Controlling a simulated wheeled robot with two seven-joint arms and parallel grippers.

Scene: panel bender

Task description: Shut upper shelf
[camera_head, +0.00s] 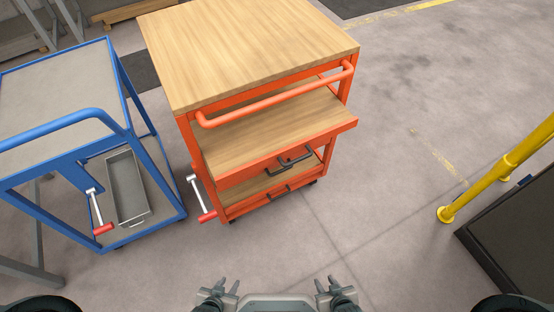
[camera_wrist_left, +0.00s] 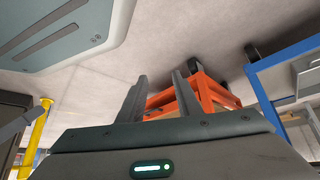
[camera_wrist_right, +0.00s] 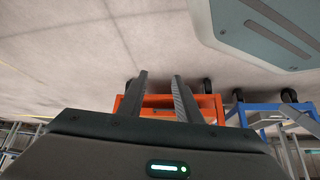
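The orange cart (camera_head: 187,128) has a wooden top. Its upper shelf (camera_head: 265,128), a wooden board with an orange front and a black handle (camera_head: 296,157), sticks out toward me from under the cart's orange push bar (camera_head: 275,101). A lower shelf (camera_head: 262,184) with its own dark handle sits below it, much less far out. My left gripper (camera_head: 219,286) and right gripper (camera_head: 329,286) are at the bottom of the head view, well short of the cart. Both are empty, with fingers apart; the left wrist view (camera_wrist_left: 160,90) and right wrist view (camera_wrist_right: 161,92) show the gaps.
A blue cart (camera_head: 165,190) with a grey metal tray (camera_head: 126,187) stands close left of the orange cart. A yellow rail (camera_head: 500,165) and dark platform (camera_head: 515,235) stand at right. The floor before the cart is clear.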

